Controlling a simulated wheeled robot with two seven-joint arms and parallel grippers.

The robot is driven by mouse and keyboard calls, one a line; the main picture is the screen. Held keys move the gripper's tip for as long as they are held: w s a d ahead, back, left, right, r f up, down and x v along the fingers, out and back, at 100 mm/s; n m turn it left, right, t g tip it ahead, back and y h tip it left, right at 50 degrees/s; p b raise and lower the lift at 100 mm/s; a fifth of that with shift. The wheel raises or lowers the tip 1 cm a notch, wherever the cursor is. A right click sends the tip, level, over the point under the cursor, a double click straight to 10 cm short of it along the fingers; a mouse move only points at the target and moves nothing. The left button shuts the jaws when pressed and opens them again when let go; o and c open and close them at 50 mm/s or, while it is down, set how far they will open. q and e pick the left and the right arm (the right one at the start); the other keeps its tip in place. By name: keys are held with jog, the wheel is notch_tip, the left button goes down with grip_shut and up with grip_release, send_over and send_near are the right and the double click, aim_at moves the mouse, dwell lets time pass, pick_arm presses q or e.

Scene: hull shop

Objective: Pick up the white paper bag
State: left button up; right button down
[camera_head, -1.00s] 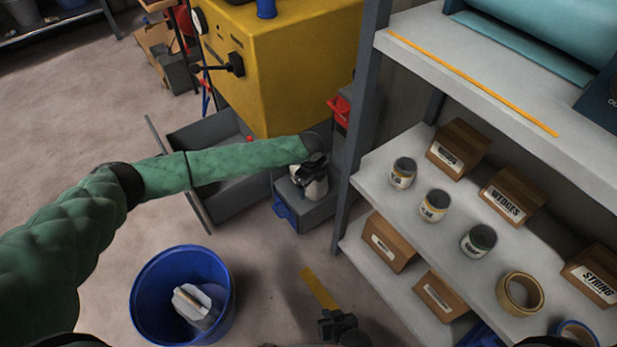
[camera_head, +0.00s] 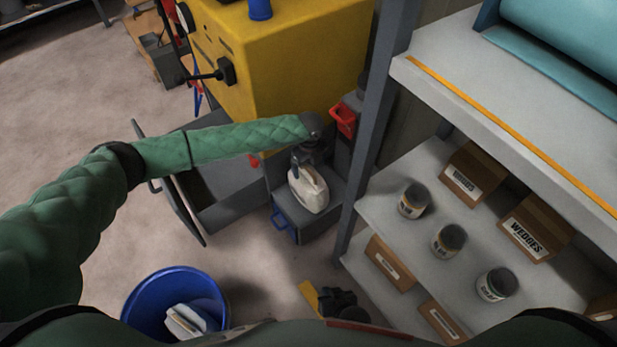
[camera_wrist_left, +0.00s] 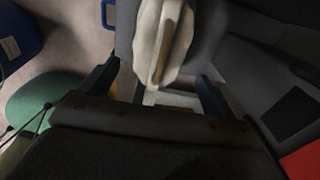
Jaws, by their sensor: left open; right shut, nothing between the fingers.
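The white paper bag (camera_head: 308,192) stands on a grey box beside the shelf foot. My left gripper (camera_head: 308,158) is just above and behind the bag, pointing down at it. In the left wrist view the bag (camera_wrist_left: 160,38) shows at the top, with a beige strip along it. The open fingers of my left gripper (camera_wrist_left: 156,86) are spread on either side of the bag's near end, with gaps at both sides.
A blue bucket (camera_head: 133,312) with a whitish object (camera_head: 187,320) inside stands at the lower left. A yellow machine (camera_head: 285,75) stands behind an open grey drawer (camera_head: 222,190). A grey shelf (camera_head: 380,210) with cans and boxes rises on the right.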

aim_at(308, 183)
pick_arm(q)
jog(key=shift+w+f, duration=0.1)
jog(key=shift+f, duration=0.3)
jog(key=shift+f+b, duration=0.35)
jog(key=shift+f, duration=3)
jog(key=c, duration=1.4)
